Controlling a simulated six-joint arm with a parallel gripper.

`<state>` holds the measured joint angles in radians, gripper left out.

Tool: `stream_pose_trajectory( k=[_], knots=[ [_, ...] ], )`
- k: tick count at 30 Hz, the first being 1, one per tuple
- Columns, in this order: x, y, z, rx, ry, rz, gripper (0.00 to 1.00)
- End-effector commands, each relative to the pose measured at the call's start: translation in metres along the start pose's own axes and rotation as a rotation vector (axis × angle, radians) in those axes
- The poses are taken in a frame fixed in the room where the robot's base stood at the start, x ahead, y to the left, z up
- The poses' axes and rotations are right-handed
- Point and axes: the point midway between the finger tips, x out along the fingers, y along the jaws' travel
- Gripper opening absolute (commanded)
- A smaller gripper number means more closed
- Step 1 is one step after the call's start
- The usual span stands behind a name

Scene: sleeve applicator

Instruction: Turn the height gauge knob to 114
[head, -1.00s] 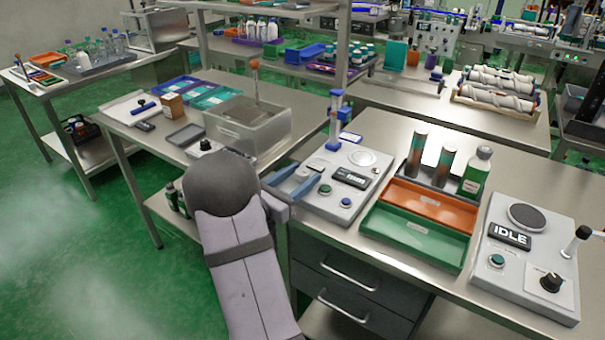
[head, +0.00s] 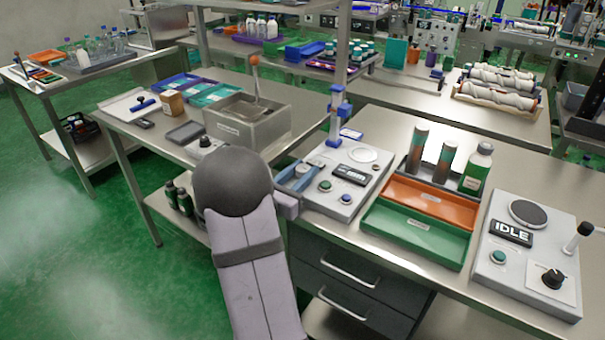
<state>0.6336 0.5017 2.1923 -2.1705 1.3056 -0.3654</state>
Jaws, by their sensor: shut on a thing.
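The height gauge (head: 338,200) is a pale panel on the bench in the middle of the head view, with a blue post (head: 338,115) at its back. The knob's setting cannot be read.
Right of the gauge are an orange tray (head: 432,198), a green tray (head: 415,236) and upright bottles (head: 477,168). A second panel (head: 520,262) reading IDLE has its own black knob (head: 552,279). A grey bath (head: 246,128) stands behind my arm.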

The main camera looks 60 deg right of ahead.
Motion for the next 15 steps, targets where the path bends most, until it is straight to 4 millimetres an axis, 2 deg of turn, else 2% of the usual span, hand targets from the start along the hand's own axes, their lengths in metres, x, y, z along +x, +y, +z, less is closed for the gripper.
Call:
stream_pose_trajectory(
  k=[15],
  knots=[
    [0.0005,-0.0011,0.0014,0.004,-0.007,0.28,0.07]
  ],
)
